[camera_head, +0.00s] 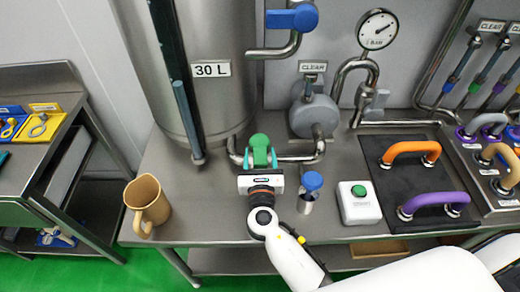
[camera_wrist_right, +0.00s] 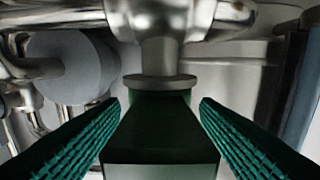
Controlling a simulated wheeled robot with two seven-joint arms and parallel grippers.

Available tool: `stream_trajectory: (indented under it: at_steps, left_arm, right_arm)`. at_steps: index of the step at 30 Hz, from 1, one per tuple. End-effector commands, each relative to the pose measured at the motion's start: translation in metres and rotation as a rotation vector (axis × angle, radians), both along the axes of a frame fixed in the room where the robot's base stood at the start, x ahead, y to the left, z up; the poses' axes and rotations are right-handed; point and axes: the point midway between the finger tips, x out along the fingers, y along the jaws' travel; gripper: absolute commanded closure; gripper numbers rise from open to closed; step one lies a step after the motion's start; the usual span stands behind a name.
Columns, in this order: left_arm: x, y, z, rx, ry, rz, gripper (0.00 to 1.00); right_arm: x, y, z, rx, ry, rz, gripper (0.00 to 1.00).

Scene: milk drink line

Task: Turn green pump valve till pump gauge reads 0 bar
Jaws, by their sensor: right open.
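The green pump valve (camera_head: 259,141) sits on the steel pipe between the tank and the pump. In the right wrist view its dark green handle (camera_wrist_right: 160,130) lies between my two teal fingers, below a metal stem. My right gripper (camera_head: 261,156) is open around the handle, with a visible gap on each side. The pump gauge (camera_head: 377,30) is a round white dial at the back right, marked in bar. Its needle points up and to the right; the exact number is too small to read. My left gripper is not in view.
A blue-topped valve (camera_head: 312,181) and a white box with a green button (camera_head: 359,202) stand right of my right gripper. A tan jug (camera_head: 147,204) stands at the table's left front. The tank (camera_head: 212,100) and pump (camera_head: 314,115) are behind.

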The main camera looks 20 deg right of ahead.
Motion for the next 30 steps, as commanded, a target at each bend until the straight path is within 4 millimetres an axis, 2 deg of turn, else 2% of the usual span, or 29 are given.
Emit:
stream_trajectory:
  at_steps: [3, 5, 14, 21, 23, 30]
  left_arm:
    - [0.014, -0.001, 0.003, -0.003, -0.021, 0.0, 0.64]
    - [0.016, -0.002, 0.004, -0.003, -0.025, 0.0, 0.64]
    - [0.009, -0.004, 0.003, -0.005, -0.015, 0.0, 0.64]
    - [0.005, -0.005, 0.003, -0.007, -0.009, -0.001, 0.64]
    - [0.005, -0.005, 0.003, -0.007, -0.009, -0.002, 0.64]
    - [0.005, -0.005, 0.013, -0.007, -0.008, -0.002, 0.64]
  right_arm:
    - [0.01, -0.003, 0.001, 0.0, 0.0, 0.0, 0.44]
    - [0.012, -0.004, 0.0, 0.0, 0.0, 0.0, 0.44]
    - [0.013, -0.004, 0.0, 0.001, 0.001, 0.0, 0.45]
    - [0.013, -0.004, 0.0, 0.0, 0.001, 0.0, 0.85]
    - [0.013, -0.004, 0.0, 0.0, 0.001, 0.0, 0.92]
    - [0.012, -0.01, 0.002, -0.008, -0.001, 0.104, 0.93]
